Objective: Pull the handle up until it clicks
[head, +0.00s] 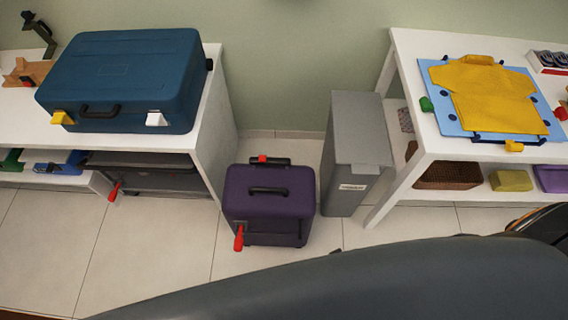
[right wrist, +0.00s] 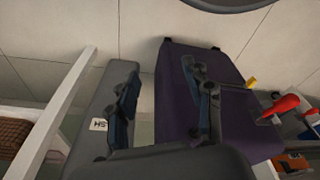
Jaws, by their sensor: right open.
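A purple suitcase (head: 270,212) stands on the tiled floor between two white tables. A dark handle bar (head: 277,161) with a red button (head: 262,159) sits low along its back edge. A separate black carry grip (head: 268,191) lies on its top face. In the right wrist view the purple suitcase (right wrist: 178,85) is ahead of my right gripper (right wrist: 162,72). The gripper's two fingers are spread and empty, and the right one overlaps the suitcase in the picture. I cannot tell how far apart they are. My left gripper is not in view.
A grey lidded bin (head: 355,150) stands right of the suitcase; its label (right wrist: 99,125) shows at my wrist. A red lever (head: 239,238) sticks out at the suitcase's front left. A blue case (head: 125,70) and a yellow folded shirt (head: 490,95) lie on the tables.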

